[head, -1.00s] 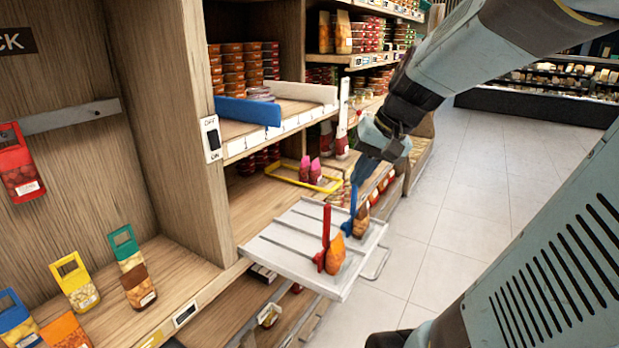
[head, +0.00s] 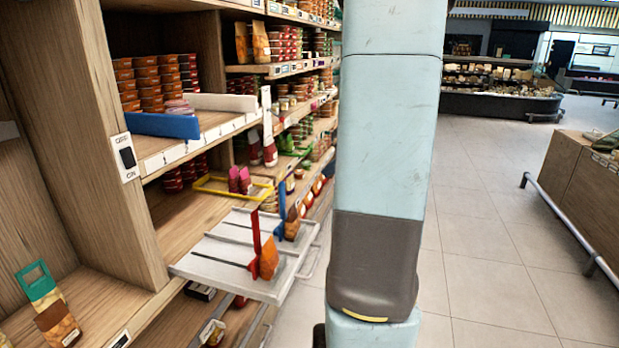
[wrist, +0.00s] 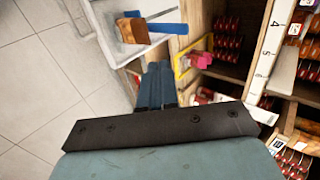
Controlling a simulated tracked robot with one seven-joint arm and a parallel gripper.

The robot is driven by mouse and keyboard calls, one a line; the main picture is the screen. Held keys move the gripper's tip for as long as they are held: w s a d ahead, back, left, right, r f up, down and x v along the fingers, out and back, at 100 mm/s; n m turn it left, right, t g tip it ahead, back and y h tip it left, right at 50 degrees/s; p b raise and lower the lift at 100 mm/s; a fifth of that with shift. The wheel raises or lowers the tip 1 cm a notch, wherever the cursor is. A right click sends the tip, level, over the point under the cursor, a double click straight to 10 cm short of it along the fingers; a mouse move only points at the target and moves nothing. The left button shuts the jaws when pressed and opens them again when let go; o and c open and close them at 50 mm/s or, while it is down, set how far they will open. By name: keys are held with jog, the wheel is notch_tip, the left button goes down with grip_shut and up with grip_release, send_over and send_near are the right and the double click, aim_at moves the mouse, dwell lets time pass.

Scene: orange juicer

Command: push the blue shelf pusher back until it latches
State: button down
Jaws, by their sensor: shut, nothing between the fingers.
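The blue shelf pusher (head: 282,212) stands upright on the pulled-out grey tray (head: 215,268), behind the red pusher (head: 257,235). An orange-brown packet is just right of it. In the wrist view the blue pusher (wrist: 167,28) lies across the top, beside a brown packet (wrist: 133,30). My gripper (wrist: 157,66) is shut and empty. Its fingertips point toward the blue pusher, and a gap shows between them in the picture. In the head view my gripper is hidden behind my arm.
A yellow frame (head: 215,190) and pink items (head: 239,179) sit on the shelf behind the tray. A blue divider (head: 165,125) is on the shelf above. A wooden post (head: 110,150) stands left of the tray. Open tiled floor (head: 490,240) lies to the right.

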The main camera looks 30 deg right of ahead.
send_near(285, 195)
notch_tip(285, 195, down, 2)
jog(key=shift+w+a+f, duration=0.15)
jog(key=shift+w+a, duration=0.55)
jog(key=shift+w, duration=0.1)
jog(key=shift+w+a+f, duration=0.1)
jog(key=shift+w+a, duration=0.6)
jog(key=shift+w, duration=0.1)
